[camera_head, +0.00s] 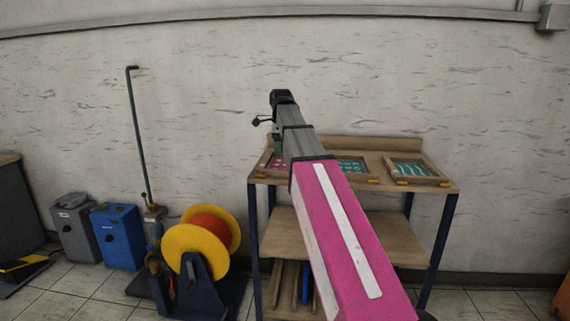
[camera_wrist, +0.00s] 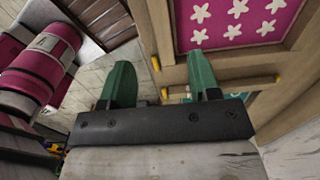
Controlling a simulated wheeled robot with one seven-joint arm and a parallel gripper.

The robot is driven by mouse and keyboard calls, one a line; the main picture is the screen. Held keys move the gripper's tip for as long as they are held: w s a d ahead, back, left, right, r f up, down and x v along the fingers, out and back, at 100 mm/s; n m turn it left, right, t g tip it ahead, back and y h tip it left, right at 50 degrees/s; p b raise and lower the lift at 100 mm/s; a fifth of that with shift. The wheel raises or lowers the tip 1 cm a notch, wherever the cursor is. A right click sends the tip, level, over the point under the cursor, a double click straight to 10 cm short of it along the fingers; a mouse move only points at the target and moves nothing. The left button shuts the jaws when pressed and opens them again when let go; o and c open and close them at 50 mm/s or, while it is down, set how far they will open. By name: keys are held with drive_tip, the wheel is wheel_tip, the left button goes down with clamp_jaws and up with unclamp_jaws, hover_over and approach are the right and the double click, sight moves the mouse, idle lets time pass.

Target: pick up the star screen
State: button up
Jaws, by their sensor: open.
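The star screen (camera_wrist: 235,22) is a wooden frame around a pink panel with white stars, at the top right of the wrist view. In the head view its pink panel (camera_head: 278,162) shows at the left end of the wooden bench top, partly hidden by my arm. My gripper (camera_wrist: 160,62) has two green fingers, spread apart with nothing between them. In the wrist view the fingers are just below and left of the star panel, with the right finger close to the frame's edge. I cannot tell whether it touches.
A green screen (camera_head: 350,164) and a teal screen (camera_head: 409,169) lie to the right on the bench (camera_head: 445,188), which has a raised back edge. Yellow and orange spools (camera_head: 193,242), a blue box (camera_head: 118,237) and a grey box (camera_head: 76,227) stand on the floor at left.

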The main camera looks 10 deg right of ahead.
sight(282, 170)
wheel_tip(282, 170, down, 10)
drive_tip(key=shift+d+r, duration=0.1)
drive_tip(key=shift+d, duration=0.05)
clamp_jaws()
idle(0.5)
